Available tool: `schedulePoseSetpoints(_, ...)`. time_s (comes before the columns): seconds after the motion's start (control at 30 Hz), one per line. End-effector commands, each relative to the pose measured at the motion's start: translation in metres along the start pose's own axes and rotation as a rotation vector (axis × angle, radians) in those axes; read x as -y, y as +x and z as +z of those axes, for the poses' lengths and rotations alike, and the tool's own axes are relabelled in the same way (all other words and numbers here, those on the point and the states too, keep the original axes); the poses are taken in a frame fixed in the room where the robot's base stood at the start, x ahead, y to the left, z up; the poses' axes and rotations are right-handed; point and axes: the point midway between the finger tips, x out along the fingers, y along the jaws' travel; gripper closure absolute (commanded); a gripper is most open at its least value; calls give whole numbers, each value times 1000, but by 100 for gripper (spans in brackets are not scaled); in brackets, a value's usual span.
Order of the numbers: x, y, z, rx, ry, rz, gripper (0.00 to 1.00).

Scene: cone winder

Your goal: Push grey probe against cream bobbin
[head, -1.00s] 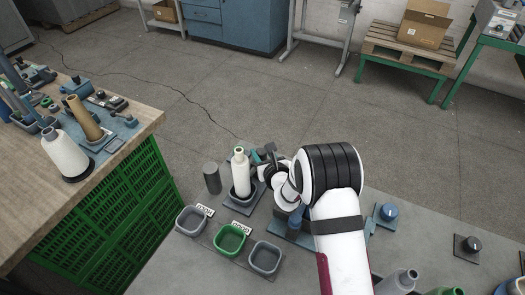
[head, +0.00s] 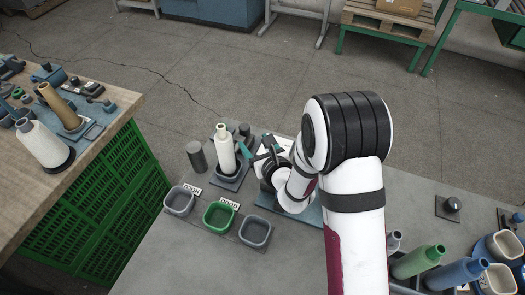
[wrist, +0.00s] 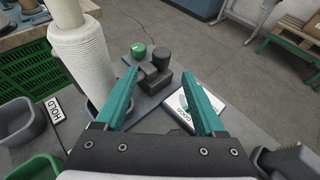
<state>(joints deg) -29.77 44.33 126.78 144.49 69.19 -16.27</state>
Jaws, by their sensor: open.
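The cream bobbin (head: 225,152) stands upright in a dark cup on a plate in the head view. It fills the upper left of the wrist view (wrist: 84,65), left of my fingers. A dark grey block with rounded knobs (wrist: 152,79), apparently the grey probe, sits beside the bobbin and shows beyond and between my fingertips. I cannot tell whether it touches the bobbin. My gripper (wrist: 159,76) is open and empty, its teal fingers apart. In the head view my gripper (head: 261,148) is just right of the bobbin, partly hidden by my wrist.
A dark grey cylinder (head: 196,156) stands left of the bobbin. Grey and green trays (head: 219,216) stand in front. A green dome (wrist: 138,50) and a printed card (wrist: 196,104) lie near the probe. Green and blue bobbins (head: 418,262) stand at the lower right.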

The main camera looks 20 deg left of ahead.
Motion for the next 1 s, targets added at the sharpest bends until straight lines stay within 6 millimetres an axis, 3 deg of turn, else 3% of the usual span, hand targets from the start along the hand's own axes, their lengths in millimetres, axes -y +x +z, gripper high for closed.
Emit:
schedulePoseSetpoints(0.1, 0, -28, 0, -1, 0, -1, 29)
schedulePoseSetpoints(0.3, 0, -53, 0, -1, 0, 1, 29)
schedulePoseSetpoints(0.77, 0, -56, 0, 0, -2, 2, 29)
schedulePoseSetpoints(0.83, -5, -58, 11, 22, -19, 33, 29)
schedulePoseSetpoints(0.9, -20, -70, 41, 83, -85, 134, 29)
schedulePoseSetpoints(0.97, -44, -94, 74, 153, -196, 277, 29)
schedulePoseSetpoints(1.0, -62, -118, 93, 192, -299, 387, 29)
